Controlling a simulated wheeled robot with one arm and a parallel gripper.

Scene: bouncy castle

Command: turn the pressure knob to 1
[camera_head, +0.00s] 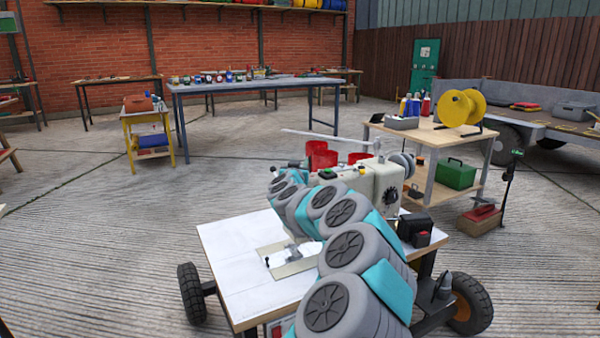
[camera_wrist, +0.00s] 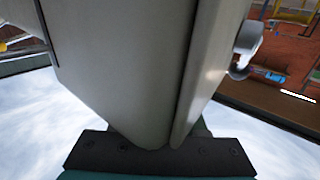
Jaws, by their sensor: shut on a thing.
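The sewing machine (camera_head: 372,180), cream coloured, stands on the white-topped cart table (camera_head: 232,262). A black dial (camera_head: 391,198) shows on its right end. My arm reaches over the table to the machine's left end and hides much of it in the head view. In the wrist view the machine's pale housing (camera_wrist: 115,60) fills the middle, very close. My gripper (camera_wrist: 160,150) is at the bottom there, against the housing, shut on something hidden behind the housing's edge. The pressure knob and its marks cannot be made out in either view; I take the held thing to be that knob.
Red cups (camera_head: 320,157) and thread spools stand behind the machine. A rounded pale part (camera_wrist: 247,38) sticks out beside the housing. A wooden bench (camera_head: 440,135) with a yellow reel (camera_head: 460,107) stands at right. Concrete floor is open at left.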

